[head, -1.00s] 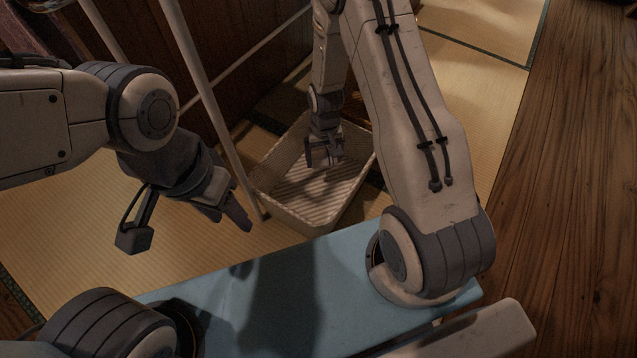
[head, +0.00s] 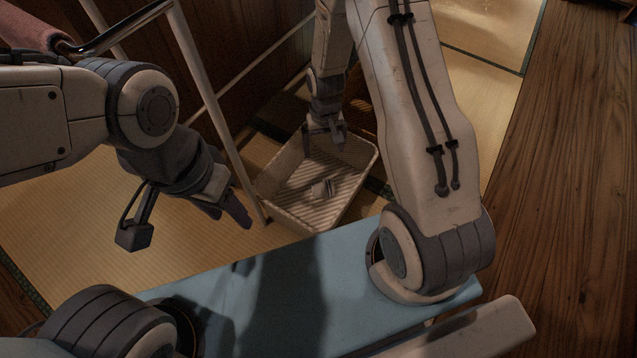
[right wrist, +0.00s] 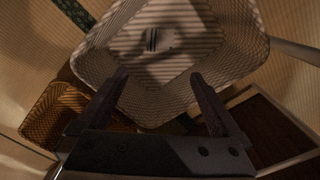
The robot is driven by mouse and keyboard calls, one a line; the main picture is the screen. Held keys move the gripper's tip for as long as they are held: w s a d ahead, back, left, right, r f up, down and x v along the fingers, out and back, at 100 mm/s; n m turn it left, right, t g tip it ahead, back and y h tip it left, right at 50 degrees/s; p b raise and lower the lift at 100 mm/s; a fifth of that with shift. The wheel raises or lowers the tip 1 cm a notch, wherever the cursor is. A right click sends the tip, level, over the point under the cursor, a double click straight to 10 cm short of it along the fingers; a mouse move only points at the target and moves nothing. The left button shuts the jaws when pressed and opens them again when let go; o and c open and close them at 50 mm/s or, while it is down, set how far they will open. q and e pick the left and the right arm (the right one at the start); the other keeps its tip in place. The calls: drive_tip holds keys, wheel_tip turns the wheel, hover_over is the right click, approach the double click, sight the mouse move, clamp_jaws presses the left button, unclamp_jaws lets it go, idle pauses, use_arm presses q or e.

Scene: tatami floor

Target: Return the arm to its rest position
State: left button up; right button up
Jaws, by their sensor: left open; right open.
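My right arm reaches away from me in the head view, with its gripper (head: 325,133) above the back part of a pale woven basket (head: 348,205). In the right wrist view the right gripper (right wrist: 160,85) has its fingers spread with nothing between them. A small whitish item with dark stripes (head: 321,188) lies on the basket floor, apart from the gripper. It also shows in the right wrist view (right wrist: 152,40). My left gripper (head: 232,212) hangs open and empty over the tatami at the left.
A pale metal rack pole (head: 215,110) stands just left of the basket. A brown woven basket (right wrist: 62,112) shows at the left of the right wrist view. Tatami (head: 110,225) lies open at the left, and wooden flooring (head: 560,180) at the right.

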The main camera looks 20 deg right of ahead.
drive_tip(key=shift+r, duration=0.55)
drive_tip(key=s+a+r+n+p, duration=0.2)
drive_tip(key=s+a+r, duration=0.3)
drive_tip(key=r, duration=0.5)
drive_tip(key=s+a+r+n+p, duration=0.25)
drive_tip(key=a+r, duration=0.35)
drive_tip(key=r, duration=0.3)
drive_tip(key=s+a+r+n+y+p, duration=0.1)
drive_tip(key=s+a+r+n+p, duration=0.25)
drive_tip(key=s+r, duration=1.05)
wheel_tip(320, 180, up, 36)
drive_tip(key=s+p, duration=0.1)
drive_tip(key=p, duration=3.7)
drive_tip(key=shift+d+r+n, duration=0.25)
drive_tip(key=shift+d+n, duration=0.05)
drive_tip(key=shift+c, duration=0.3)
